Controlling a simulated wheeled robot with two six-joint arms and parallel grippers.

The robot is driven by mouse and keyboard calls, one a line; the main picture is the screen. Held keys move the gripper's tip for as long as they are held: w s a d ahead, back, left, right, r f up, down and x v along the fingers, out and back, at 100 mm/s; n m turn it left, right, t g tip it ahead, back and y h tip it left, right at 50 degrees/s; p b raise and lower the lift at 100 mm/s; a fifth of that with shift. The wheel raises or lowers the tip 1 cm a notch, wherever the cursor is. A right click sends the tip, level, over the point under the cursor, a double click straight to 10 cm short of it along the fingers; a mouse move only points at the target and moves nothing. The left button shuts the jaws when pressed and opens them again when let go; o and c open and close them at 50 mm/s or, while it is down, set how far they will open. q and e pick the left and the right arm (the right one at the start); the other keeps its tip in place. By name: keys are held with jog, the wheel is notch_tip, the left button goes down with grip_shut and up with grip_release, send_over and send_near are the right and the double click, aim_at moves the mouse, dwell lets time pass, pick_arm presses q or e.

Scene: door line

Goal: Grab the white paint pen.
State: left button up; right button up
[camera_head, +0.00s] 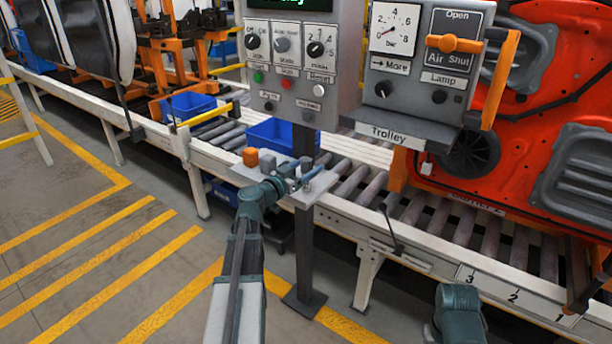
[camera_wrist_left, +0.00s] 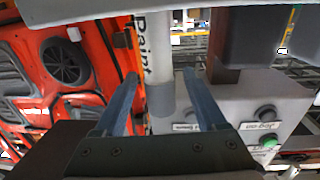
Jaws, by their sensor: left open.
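The white paint pen (camera_wrist_left: 160,55) stands out in the left wrist view as a pale cylinder with a grey lower end. The word "Paint" runs beside it. My left gripper (camera_wrist_left: 161,74) is open, with one finger on each side of the pen. A gap shows between the fingers and the pen. In the head view my left gripper (camera_head: 308,177) is over the small grey shelf (camera_head: 316,192), and the pen is hard to make out there. Only part of my right arm shows at the bottom right; its gripper is out of view.
An orange block (camera_head: 250,157) and a blue-grey block (camera_head: 267,160) sit on the shelf, left of my gripper. A control panel (camera_head: 299,50) hangs just above. A roller conveyor (camera_head: 345,190) with a blue bin (camera_head: 272,134) runs behind. An orange door (camera_head: 545,110) stands at the right.

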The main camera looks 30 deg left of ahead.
pick_arm(q)
jog(key=shift+w+d, duration=0.15)
jog(key=shift+w, duration=1.1)
jog(key=shift+s, duration=0.1)
grip_shut()
jog(key=shift+r, duration=0.2)
pick_arm(e)
jog(key=shift+r, duration=0.2)
